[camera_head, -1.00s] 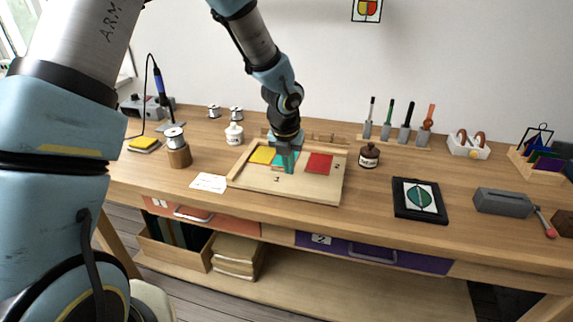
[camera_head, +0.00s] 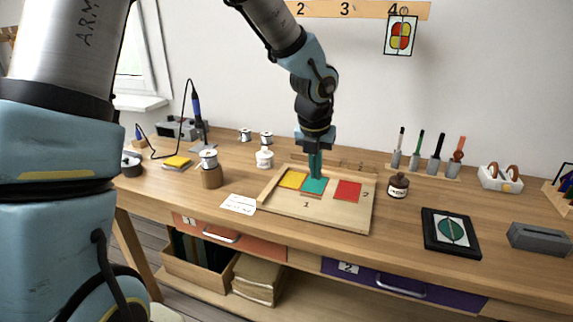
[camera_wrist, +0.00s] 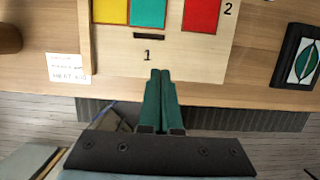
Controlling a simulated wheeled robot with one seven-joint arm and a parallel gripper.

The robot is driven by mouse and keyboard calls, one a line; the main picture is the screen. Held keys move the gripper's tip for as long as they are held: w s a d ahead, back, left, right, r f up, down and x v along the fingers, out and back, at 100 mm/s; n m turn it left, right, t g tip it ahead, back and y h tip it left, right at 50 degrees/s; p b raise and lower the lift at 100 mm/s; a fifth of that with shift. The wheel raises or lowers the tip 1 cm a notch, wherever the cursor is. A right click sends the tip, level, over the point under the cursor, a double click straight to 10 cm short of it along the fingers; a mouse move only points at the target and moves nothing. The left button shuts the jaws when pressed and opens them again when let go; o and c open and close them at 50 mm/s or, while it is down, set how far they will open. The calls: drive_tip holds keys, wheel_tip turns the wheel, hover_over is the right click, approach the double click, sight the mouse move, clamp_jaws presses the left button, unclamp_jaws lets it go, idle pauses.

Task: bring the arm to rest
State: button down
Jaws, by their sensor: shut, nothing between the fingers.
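My gripper (camera_head: 315,174) is above the wooden board (camera_head: 340,220) on the workbench, fingers pointing down. In the wrist view my gripper (camera_wrist: 160,75) has its green fingers together with nothing between them. The board (camera_wrist: 110,58) carries a yellow square (camera_head: 293,179), a teal square (camera_head: 313,187) and a red square (camera_head: 347,191). In the head view the fingertips overlap the teal square; I cannot tell the exact gap. The arm reaches in from the upper left.
A solder spool on a wooden stand (camera_head: 211,170) and a white card (camera_head: 239,204) are at left. Upright tools (camera_head: 416,160) stand behind.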

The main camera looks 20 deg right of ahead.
drive_tip(key=w+a+n+y, duration=0.1)
drive_tip(key=w+a+n, duration=0.1)
drive_tip(key=a+n, duration=0.7)
drive_tip(key=w+a+n+y, duration=0.1)
drive_tip(key=w+a+n, duration=0.1)
drive_tip(key=a+n, duration=0.8)
drive_tip(key=s+a+n, duration=0.2)
drive_tip(key=a+n, duration=0.7)
drive_tip(key=n, duration=0.3)
drive_tip(key=s+a+n, duration=0.3)
drive_tip(key=a+n, duration=0.5)
drive_tip(key=n, duration=0.4)
drive_tip(key=shift+s+a+r+n, duration=0.25)
drive_tip(key=shift+a+r+n, duration=0.05)
drive_tip(key=shift+a+r, duration=0.1)
